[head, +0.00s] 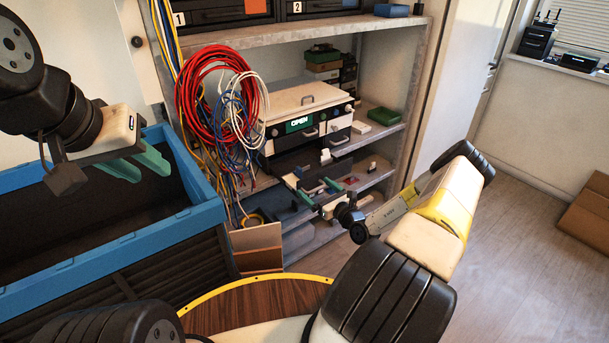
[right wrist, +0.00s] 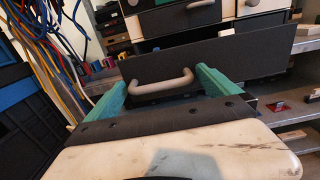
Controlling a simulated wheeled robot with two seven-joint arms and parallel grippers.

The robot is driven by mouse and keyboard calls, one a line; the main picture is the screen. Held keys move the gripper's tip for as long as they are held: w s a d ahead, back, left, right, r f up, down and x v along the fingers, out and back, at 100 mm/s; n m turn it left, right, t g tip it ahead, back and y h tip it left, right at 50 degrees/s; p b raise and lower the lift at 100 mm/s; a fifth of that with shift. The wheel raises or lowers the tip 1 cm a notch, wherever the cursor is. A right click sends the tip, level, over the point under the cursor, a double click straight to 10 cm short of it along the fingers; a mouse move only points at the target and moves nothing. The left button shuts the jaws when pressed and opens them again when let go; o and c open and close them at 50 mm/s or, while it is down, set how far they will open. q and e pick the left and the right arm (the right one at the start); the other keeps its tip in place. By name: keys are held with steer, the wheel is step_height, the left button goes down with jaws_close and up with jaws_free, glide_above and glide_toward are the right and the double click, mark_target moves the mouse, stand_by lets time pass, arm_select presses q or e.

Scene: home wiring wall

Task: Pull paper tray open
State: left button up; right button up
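The white and black printer-like machine (head: 308,108) stands on a shelf, its green screen reading "OPEN". The paper tray's dark front panel (right wrist: 235,55) is low on the machine, with a beige U-shaped handle (right wrist: 160,82). How far out the tray stands, I cannot tell. My right gripper (head: 318,188) is in front of the machine. In the right wrist view its teal fingers (right wrist: 162,88) are wide apart, one on each side of the handle, with visible gaps. My left gripper (head: 150,170) is open and empty above the blue-rimmed crate, away from the machine.
Red, blue and white cable coils (head: 215,95) hang just left of the machine. The blue-rimmed crate (head: 190,175) stands at the left. A round wooden top (head: 255,303) is in front. A green box (head: 383,116) sits on the shelf at right. The floor at right is mostly clear.

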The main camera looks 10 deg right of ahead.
steer(key=v, duration=0.7)
steer(key=shift+s+d, duration=0.15)
steer(key=shift+s, duration=0.2)
steer(key=s+a+r+n+g+y, duration=0.35)
steer(key=a+r+n+g, duration=0.4)
steer(key=r+n, duration=0.3)
steer(key=s+a+r+n+g+y, duration=0.3)
steer(key=s+a+r+n+g, duration=0.25)
steer(key=a+r+n, duration=0.5)
steer(key=s+d+r+n+t+h, duration=0.1)
steer(key=s+d+r+n+h, duration=0.1)
steer(key=s+r+n+h, duration=0.3)
steer(key=s+d+r+n+t+h, duration=0.1)
steer(key=s+d+r+n+h, duration=0.2)
steer(key=s+r, duration=1)
steer(key=r+n+h, duration=0.1)
steer(key=n+h, duration=0.2)
steer(key=shift+s+r+t, duration=0.15)
steer(key=shift+r+t, duration=0.15)
